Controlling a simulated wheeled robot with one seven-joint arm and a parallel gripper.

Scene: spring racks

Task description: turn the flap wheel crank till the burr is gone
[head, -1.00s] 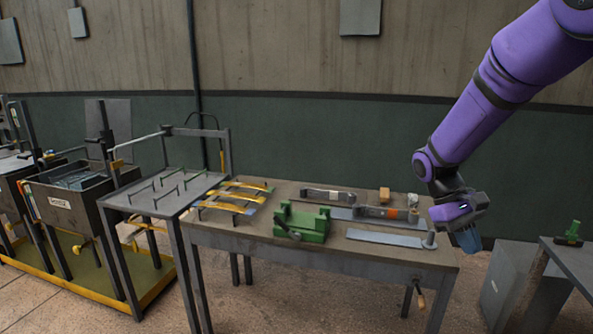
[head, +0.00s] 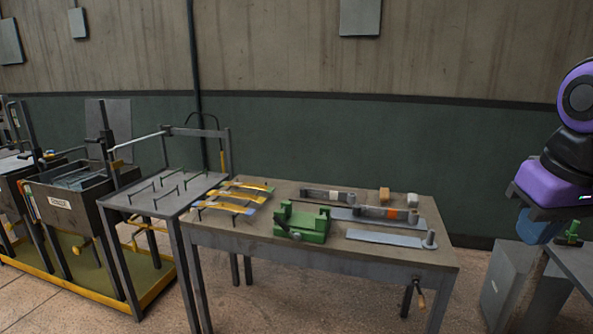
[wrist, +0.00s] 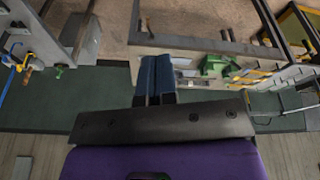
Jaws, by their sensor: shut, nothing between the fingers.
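A crank with a wooden handle (head: 421,299) hangs below the front right of the grey workbench (head: 330,258). I cannot make out for certain which part is the flap wheel, and any burr is too small to see. My gripper (head: 537,238) is at the right edge of the head view, well to the right of the bench and apart from the crank. In the wrist view its blue fingers (wrist: 155,62) are together and empty.
On the bench stand a green vise (head: 302,222), yellow leaf strips (head: 238,197), flat grey bars (head: 385,238) and small blocks (head: 384,194). A rack table (head: 165,193) and labelled bin (head: 62,205) stand left. A side table (head: 578,262) is near my gripper.

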